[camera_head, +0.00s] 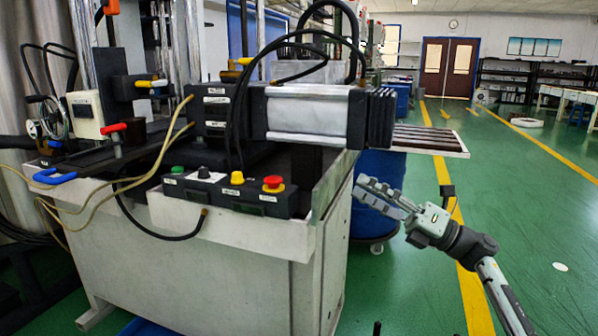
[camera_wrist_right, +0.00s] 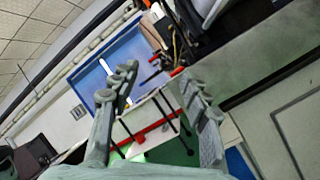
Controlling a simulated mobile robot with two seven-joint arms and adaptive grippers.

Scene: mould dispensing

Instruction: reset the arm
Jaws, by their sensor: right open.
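My right gripper (camera_head: 384,196) is to the right of the machine's front corner, in front of a blue drum, with its arm coming in from the lower right. In the right wrist view the two fingers of my right gripper (camera_wrist_right: 165,105) stand apart with nothing between them. My left gripper is not in the head view.
A machine (camera_head: 230,250) with a grey-white body fills the left and middle. Its control box (camera_head: 228,192) carries several coloured buttons, including a red one (camera_head: 273,183). A blue drum (camera_head: 378,222) stands behind my right gripper. The green floor (camera_head: 560,215) at the right is mostly clear.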

